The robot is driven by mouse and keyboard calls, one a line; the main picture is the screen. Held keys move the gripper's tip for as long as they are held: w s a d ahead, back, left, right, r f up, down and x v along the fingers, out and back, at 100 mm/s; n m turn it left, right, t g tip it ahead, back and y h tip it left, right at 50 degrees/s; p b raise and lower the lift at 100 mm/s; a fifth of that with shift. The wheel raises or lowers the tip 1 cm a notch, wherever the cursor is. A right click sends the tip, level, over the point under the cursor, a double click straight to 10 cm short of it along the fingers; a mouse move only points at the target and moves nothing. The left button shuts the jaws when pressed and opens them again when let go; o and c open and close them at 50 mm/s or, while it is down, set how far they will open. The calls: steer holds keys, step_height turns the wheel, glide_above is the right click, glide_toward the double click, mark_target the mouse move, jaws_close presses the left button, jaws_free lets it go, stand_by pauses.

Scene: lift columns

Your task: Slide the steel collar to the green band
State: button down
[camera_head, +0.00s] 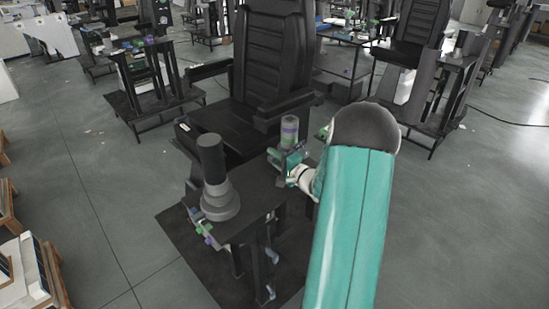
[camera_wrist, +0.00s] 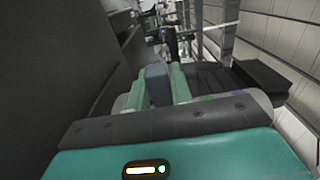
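A slim upright column (camera_head: 289,128) with a purple band and a green band below it stands on the far part of a small dark stand. My gripper (camera_head: 287,160) is at the column's lower part, in front of the green band's lower side. In the wrist view, my gripper's two pale green fingers (camera_wrist: 160,90) press on both sides of a blue-grey piece (camera_wrist: 157,80), which looks like part of the steel collar. The rest of the collar is hidden by the gripper in the head view.
A thicker dark column (camera_head: 211,160) with a wide grey foot ring stands on the near left of the stand (camera_head: 250,207). A black chair (camera_head: 268,65) is close behind. Other stands and chairs fill the background. Open floor (camera_head: 110,220) lies to the left.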

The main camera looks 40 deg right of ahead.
steer(key=shift+r, duration=2.1)
steer(key=c, duration=1.2)
jaws_free()
steer(key=shift+c, duration=0.2)
steer(key=shift+f, duration=0.1)
steer(key=s, duration=1.3)
steer(key=shift+s+d, duration=0.2)
steer(key=shift+s, duration=0.2)
